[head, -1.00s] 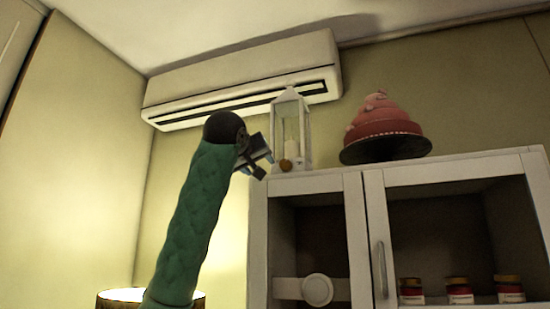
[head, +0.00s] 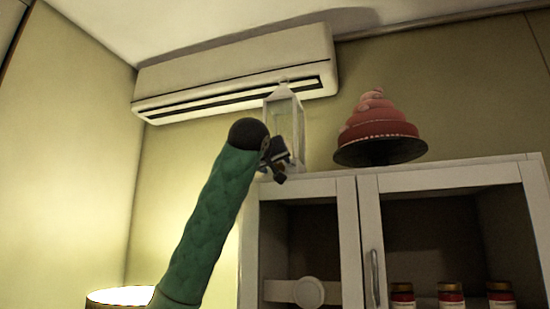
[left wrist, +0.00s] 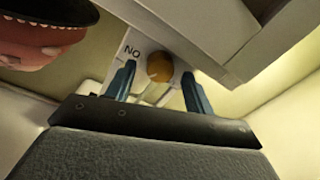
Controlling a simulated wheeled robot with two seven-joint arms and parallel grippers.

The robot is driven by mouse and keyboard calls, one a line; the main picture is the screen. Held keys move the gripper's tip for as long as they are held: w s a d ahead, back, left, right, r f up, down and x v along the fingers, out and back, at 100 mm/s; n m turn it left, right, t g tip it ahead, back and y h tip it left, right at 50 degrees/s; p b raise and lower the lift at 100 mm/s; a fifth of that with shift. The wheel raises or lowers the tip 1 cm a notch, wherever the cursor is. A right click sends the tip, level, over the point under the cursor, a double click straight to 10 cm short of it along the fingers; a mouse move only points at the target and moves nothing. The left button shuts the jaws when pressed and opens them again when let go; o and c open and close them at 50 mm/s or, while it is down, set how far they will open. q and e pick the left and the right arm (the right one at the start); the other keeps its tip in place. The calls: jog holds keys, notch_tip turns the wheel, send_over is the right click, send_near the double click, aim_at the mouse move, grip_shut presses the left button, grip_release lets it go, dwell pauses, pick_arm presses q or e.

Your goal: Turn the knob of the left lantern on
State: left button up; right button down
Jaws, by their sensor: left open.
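A white lantern (head: 297,125) with clear panes stands on the left end of the cabinet top. My left gripper (head: 280,160) is in front of its lower part and hides the knob in the head view. In the left wrist view the round orange-brown knob (left wrist: 160,66) sits on the lantern's white base, beside the letters "NO" (left wrist: 132,51). The open blue fingers of my left gripper (left wrist: 158,72) are on either side of the knob. A gap shows on both sides, wider on the right. My right gripper is not in view.
A tiered pink cake (head: 376,125) on a dark stand (head: 380,152) is right of the lantern on the white cabinet (head: 445,178). An air conditioner (head: 235,70) hangs on the wall behind. A lit lamp (head: 120,297) is at lower left.

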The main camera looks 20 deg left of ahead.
pick_arm(q)
jog(key=shift+w+a, duration=0.1)
jog(key=shift+w, duration=0.2)
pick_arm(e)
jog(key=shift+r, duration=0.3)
pick_arm(q)
jog(key=shift+w, duration=0.1)
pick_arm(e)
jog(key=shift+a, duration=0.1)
pick_arm(q)
jog(key=c, duration=1)
jog(key=shift+o, duration=0.2)
jog(key=shift+f+m+b, duration=0.2)
jog(key=shift+m+b, duration=0.7)
jog(key=m+b, duration=0.2)
jog(key=shift+m, duration=0.3)
jog(key=shift+m+b, duration=0.6)
jog(key=shift+m, duration=0.5)
jog(key=shift+d+r+m+b, duration=0.15)
jog(key=shift+m+b, duration=0.35)
jog(key=shift+m, duration=0.8)
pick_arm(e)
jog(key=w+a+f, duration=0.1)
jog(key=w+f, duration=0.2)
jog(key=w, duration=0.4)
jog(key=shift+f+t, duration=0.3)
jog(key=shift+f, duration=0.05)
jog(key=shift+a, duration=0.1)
